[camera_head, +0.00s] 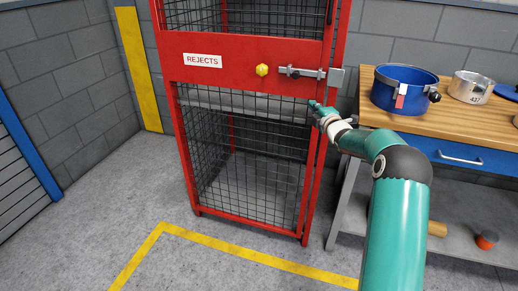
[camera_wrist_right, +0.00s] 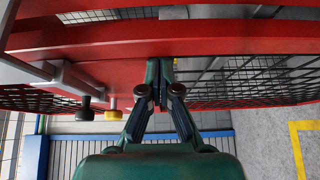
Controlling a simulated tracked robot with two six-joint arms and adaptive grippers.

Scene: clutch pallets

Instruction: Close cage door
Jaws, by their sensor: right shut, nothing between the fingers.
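The red cage door (camera_head: 240,62) has black mesh, a "REJECTS" label and a yellow knob (camera_head: 262,70). It stands at or near its frame in the head view; I cannot tell whether it is fully closed. A metal slide bolt (camera_head: 302,72) sits at its right edge, close to a grey plate (camera_head: 336,78) on the post side. My right gripper (camera_head: 313,105) is shut and empty at the door's right edge, below the bolt. In the right wrist view its fingertips (camera_wrist_right: 160,92) are together against or very close to the red frame (camera_wrist_right: 220,42). My left gripper is not in view.
A wooden-topped bench (camera_head: 450,125) stands right of the cage, with a blue pot (camera_head: 403,95) and a metal pot (camera_head: 470,88) on it. A yellow floor line (camera_head: 240,253) runs in front. The floor left of the cage is clear.

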